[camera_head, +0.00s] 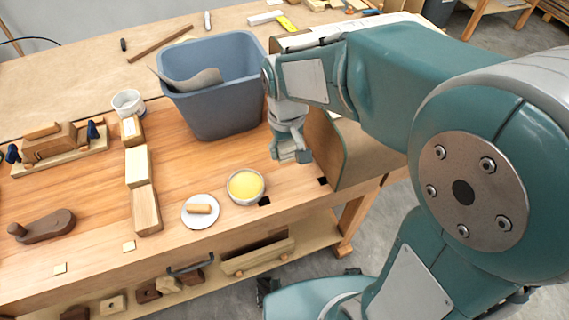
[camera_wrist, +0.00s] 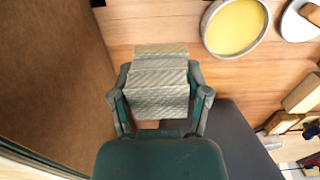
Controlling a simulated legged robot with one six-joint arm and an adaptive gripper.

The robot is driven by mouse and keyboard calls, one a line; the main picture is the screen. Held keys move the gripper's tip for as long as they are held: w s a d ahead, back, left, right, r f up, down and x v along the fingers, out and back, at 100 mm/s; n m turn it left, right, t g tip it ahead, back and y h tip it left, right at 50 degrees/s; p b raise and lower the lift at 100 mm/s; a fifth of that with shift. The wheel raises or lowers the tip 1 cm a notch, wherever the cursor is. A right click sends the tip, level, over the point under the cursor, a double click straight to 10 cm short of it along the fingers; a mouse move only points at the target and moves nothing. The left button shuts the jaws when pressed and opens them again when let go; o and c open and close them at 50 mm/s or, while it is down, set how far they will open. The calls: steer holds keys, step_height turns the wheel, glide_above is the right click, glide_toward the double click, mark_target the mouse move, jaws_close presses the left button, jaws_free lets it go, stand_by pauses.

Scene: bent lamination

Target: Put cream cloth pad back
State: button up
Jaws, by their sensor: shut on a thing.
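The cream cloth pad (camera_wrist: 160,88) looks grey-beige, finely striped and folded in layers in the wrist view. My gripper (camera_wrist: 160,95) is shut on it, with a finger at each side. In the head view my gripper (camera_head: 291,150) points down above the wooden bench, in front of the blue-grey bin and close to the brown curved panel. The pad is hard to make out there. A bowl of yellow stuff (camera_head: 246,186) stands left of and nearer than my gripper. A white saucer (camera_head: 190,220) beside it carries a small tan piece (camera_head: 201,209).
The brown curved panel (camera_head: 323,145) stands upright right of my gripper. The blue-grey bin (camera_head: 212,110) holds a grey sheet (camera_head: 196,81). Wooden blocks (camera_head: 138,167), a white cup (camera_head: 128,100) and planes stand left. Bare bench lies between bin and bowl.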

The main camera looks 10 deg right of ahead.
glide_above(286, 179)
step_height(286, 179, down, 5)
steer(key=shift+d, duration=0.1)
steer(key=shift+f, duration=2.3)
steer(key=o, duration=1.2)
steer(key=shift+f, duration=0.1)
